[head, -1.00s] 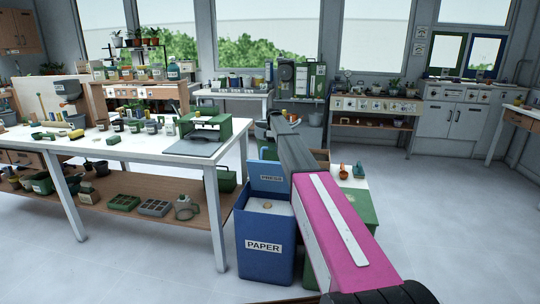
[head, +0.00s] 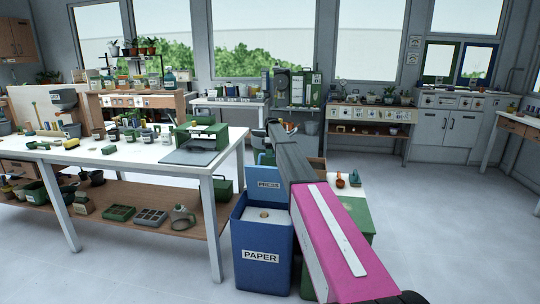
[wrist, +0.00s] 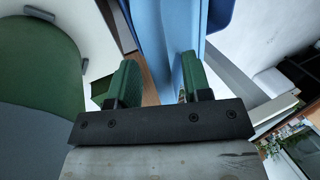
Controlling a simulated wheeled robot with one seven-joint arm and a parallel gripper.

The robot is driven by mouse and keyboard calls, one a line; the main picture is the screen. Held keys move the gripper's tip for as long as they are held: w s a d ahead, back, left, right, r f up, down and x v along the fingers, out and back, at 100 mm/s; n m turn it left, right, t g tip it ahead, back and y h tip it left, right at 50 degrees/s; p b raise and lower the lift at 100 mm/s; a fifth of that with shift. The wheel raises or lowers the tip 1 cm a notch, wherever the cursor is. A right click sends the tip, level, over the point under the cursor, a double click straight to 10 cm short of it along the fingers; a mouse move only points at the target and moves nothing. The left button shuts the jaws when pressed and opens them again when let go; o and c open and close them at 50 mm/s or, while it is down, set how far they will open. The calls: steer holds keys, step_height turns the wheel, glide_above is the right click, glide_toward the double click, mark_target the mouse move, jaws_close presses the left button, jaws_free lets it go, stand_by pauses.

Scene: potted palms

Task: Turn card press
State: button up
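A blue panel labelled PRESS (head: 265,184) stands upright just behind a blue bin labelled PAPER (head: 261,250). My arm passes close by its right side. A green press-like device (head: 207,130) with a flat grey plate sits at the right end of the white table. I cannot tell which of these is the card press. In the wrist view my gripper (wrist: 158,82) has two green-padded fingers, apart. A light blue panel (wrist: 168,45) runs down toward the gap between them, nearest the right finger; I cannot tell whether it touches. My fingertips are not clear in the head view.
The white table (head: 110,152) fills the left, with pots and small tools on top and trays on its lower shelf. A low green cabinet (head: 357,213) with a white top stands right of my arm. The floor (head: 430,220) on the right is clear.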

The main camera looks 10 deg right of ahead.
steer(key=shift+r, duration=0.15)
steer(key=v, duration=1)
steer(key=shift+r, duration=0.35)
steer(key=shift+w, duration=0.15)
